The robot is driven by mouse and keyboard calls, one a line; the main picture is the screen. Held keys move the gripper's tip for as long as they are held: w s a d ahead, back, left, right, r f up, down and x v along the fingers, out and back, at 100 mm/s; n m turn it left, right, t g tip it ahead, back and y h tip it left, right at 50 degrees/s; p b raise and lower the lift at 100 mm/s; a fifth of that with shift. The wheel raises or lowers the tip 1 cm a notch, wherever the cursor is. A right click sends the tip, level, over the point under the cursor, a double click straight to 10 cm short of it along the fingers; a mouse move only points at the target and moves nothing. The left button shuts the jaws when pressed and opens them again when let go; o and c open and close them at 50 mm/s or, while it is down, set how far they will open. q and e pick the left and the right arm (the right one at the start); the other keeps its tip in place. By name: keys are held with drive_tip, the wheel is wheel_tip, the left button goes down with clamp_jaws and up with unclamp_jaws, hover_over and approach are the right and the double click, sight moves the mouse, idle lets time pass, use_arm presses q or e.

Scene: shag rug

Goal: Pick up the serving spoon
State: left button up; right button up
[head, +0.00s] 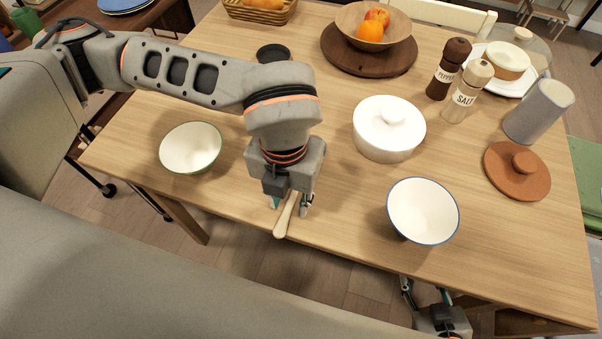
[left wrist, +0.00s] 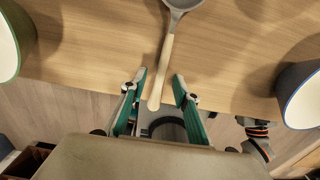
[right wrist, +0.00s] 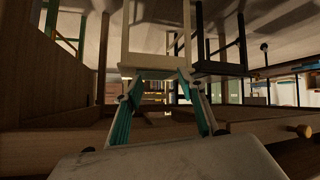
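The serving spoon (head: 285,216) has a pale wooden handle that sticks out past the table's front edge. In the left wrist view its handle (left wrist: 160,75) runs up to a grey bowl (left wrist: 183,4), partly cut off by the frame. My left gripper (head: 289,205) is over the front edge, pointing down. In the left wrist view its open fingers (left wrist: 159,82) stand on either side of the handle, with gaps to both sides. My right gripper (head: 424,290) is low in front of the table, right of the middle. In the right wrist view its fingers (right wrist: 158,78) are apart and empty.
A green-rimmed bowl (head: 190,148) stands left of the spoon and a blue-rimmed bowl (head: 422,211) right of it. A white lidded pot (head: 389,128), pepper mill (head: 449,68), salt mill (head: 468,91) and terracotta lid (head: 516,171) stand farther right.

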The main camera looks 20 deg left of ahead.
use_arm(q)
clamp_jaws()
use_arm(e)
drive_tip(key=shift+s+f, duration=0.45)
use_arm(q)
drive_tip(key=shift+r, duration=0.1)
drive_tip(key=shift+r, duration=0.2)
wheel_tip(320, 180, up, 19)
drive_tip(key=p, duration=0.3)
drive_tip(key=shift+r, duration=0.2)
use_arm(e)
drive_tip(key=shift+r, duration=0.75)
